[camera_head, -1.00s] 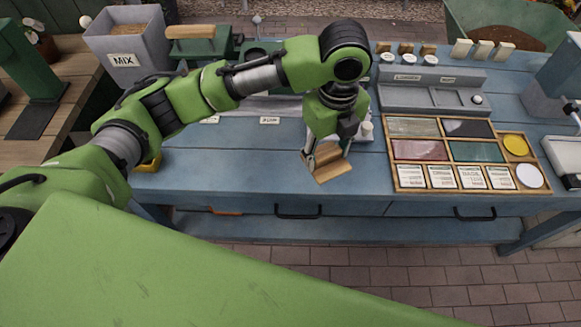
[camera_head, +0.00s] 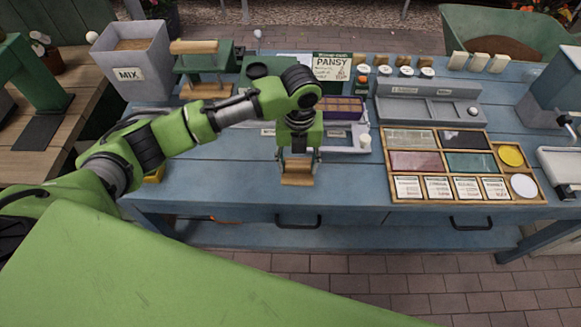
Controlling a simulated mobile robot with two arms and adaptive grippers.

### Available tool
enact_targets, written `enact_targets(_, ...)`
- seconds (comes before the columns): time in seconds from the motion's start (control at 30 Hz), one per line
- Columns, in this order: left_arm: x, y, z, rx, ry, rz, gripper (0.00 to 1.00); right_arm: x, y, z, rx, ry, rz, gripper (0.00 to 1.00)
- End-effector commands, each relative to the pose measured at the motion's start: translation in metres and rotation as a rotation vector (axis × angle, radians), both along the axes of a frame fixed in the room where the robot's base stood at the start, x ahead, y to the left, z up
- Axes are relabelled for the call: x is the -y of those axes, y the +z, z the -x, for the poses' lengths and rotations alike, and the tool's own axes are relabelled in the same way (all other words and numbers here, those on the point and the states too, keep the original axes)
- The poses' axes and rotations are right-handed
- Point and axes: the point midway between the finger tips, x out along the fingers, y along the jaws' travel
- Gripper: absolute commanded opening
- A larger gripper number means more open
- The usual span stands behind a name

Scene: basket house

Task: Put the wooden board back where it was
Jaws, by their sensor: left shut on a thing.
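The wooden board (camera_head: 297,174) is a small light-brown piece near the front edge of the blue table (camera_head: 225,180). My left gripper (camera_head: 298,160) points down and is shut on the board. Whether the board touches the tabletop is hard to tell. Part of the board is hidden behind the fingers. My right gripper is not in the head view.
Behind the gripper are a purple-edged tray (camera_head: 341,107) and a PANSY sign (camera_head: 332,67). A green press (camera_head: 205,70) and grey MIX bin (camera_head: 135,62) stand at the left. A wooden sorting tray (camera_head: 395,199) lies to the right.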

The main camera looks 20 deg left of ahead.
Motion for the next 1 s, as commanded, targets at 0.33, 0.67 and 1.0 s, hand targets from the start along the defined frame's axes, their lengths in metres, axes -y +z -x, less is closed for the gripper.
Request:
enact_targets(0.33, -0.025, -0.029, -0.009, -0.001, 0.002, -0.002, 0.31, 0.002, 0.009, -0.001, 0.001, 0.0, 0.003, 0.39)
enact_targets(0.67, -0.022, -0.059, -0.009, 0.003, -0.002, 0.001, 0.31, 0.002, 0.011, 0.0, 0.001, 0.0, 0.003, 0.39)
enact_targets(1.0, -0.022, -0.062, -0.009, 0.002, -0.001, 0.0, 0.61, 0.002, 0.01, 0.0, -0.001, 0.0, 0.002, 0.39)
